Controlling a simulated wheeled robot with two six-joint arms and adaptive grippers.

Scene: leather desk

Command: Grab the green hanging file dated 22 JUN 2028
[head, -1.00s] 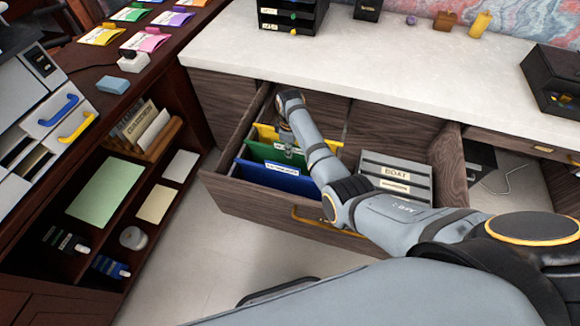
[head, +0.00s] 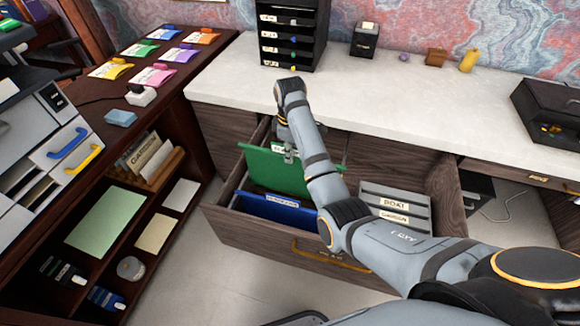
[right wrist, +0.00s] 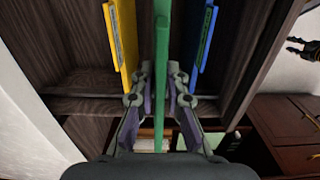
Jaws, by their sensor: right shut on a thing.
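In the right wrist view the green file (right wrist: 163,70) runs between the two fingers (right wrist: 161,95). A white label shows beside the gripper, partly hidden; its date cannot be read. The blue file (head: 278,209) stays in the drawer. The yellow file (right wrist: 122,45) shows only in the right wrist view. A dark claw-like shape at that view's right edge may be my left gripper (right wrist: 303,48); its jaws are unclear.
The open wooden drawer (head: 240,226) also holds a grey box (head: 396,190) with labels on the right. The white counter (head: 400,110) behind carries a black drawer tower (head: 292,35). A dark shelf unit (head: 100,262) stands to the left.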

